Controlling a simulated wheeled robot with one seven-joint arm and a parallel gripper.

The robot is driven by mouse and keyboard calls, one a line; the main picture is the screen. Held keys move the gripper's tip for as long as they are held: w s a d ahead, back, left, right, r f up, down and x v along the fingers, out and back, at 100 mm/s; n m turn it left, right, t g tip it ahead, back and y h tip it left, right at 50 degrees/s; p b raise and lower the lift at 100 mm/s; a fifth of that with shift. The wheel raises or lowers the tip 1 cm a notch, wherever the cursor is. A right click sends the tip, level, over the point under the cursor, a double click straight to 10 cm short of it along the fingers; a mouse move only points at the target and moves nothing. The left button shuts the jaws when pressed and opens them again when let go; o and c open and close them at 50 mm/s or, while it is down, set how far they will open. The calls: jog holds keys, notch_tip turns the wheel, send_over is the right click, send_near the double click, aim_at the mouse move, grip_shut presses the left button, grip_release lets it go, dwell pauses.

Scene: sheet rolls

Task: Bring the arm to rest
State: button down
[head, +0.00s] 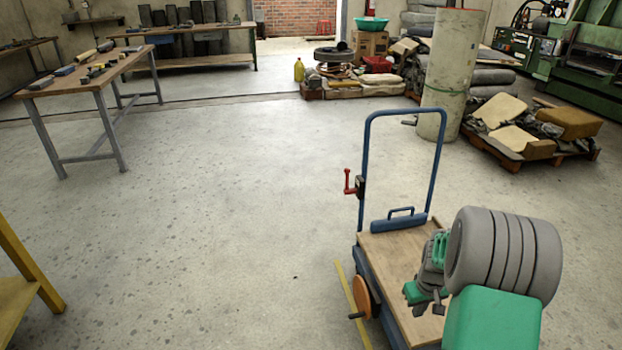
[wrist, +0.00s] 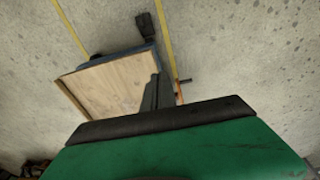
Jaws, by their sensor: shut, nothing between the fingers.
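My gripper (head: 430,304), grey and green, hangs at the lower right of the head view, in front of the wooden deck of a blue cart (head: 402,252). It is shut and empty. My grey ribbed arm joint and a green arm link fill the corner beside it. In the wrist view the green and black body of my wrist covers the bottom, with the shut dark fingers (wrist: 158,92) overlapping the right part of the bare cart deck (wrist: 112,84). The height between fingers and deck is hard to tell.
The cart has a blue push handle (head: 402,112), a red crank (head: 350,184) and an orange wheel (head: 366,302). A tall wrapped roll (head: 450,80) stands behind it. A workbench (head: 85,72) is at left, and a yellow frame (head: 22,265) at lower left. The middle floor is clear.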

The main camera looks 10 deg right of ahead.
jog(key=s+a+r+p, duration=0.1)
jog(key=a+r+p, duration=0.25)
jog(key=r, duration=0.45)
jog(key=s+a+r+t+p, duration=0.15)
jog(key=a+r, duration=0.25)
jog(key=r, duration=0.4)
jog(key=a+r+p, duration=0.3)
jog(key=a+r, duration=0.1)
jog(key=r, duration=0.3)
jog(key=s+a+r+p, duration=0.3)
jog(key=s+a+r, duration=0.1)
jog(key=r, duration=0.3)
jog(key=s+a+r+p, duration=0.4)
jog(key=s+a+r, duration=0.1)
jog(key=r, duration=0.3)
jog(key=shift+s+a+r+m+y+p, duration=0.2)
jog(key=shift+s+r+m+y+p, duration=0.1)
jog(key=shift+s, duration=0.6)
